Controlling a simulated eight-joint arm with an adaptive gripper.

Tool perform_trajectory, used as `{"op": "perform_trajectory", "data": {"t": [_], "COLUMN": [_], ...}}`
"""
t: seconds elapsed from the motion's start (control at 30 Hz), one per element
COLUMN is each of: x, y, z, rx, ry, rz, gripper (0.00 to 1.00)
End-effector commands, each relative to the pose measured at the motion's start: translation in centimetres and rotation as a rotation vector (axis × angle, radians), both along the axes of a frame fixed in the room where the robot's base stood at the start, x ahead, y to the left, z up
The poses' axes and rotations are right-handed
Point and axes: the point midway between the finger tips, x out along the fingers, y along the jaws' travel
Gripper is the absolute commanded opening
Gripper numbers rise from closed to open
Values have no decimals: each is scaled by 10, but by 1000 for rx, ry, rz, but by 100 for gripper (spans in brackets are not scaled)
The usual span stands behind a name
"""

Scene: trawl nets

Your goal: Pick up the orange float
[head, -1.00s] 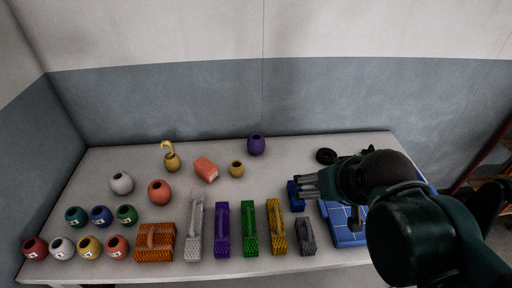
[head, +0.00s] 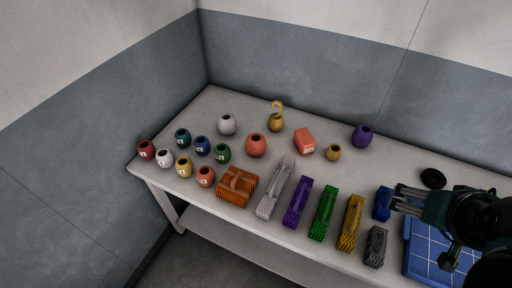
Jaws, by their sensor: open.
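A smaller orange-red float (head: 205,176) with a white label stands nearer the front edge. My gripper (head: 397,199) is open at the right, beside a blue net bundle (head: 382,203). It is far to the right of both floats. Whether it touches the blue bundle I cannot tell.
Several labelled floats stand at the left, with a white float (head: 227,124) behind them. An orange net bundle (head: 237,186) and a row of coloured bundles line the front. A hooked yellow float (head: 276,120), an orange-red block (head: 304,142) and a purple float (head: 362,136) stand behind.

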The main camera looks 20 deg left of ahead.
Motion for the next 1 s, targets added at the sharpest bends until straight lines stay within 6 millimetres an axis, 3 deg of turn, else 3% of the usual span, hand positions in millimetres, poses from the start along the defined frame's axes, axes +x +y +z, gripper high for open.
{"op": "perform_trajectory", "data": {"t": [1.0], "x": [6], "y": [6], "z": [0], "rx": [5], "ry": [7], "rz": [19], "gripper": [71]}}
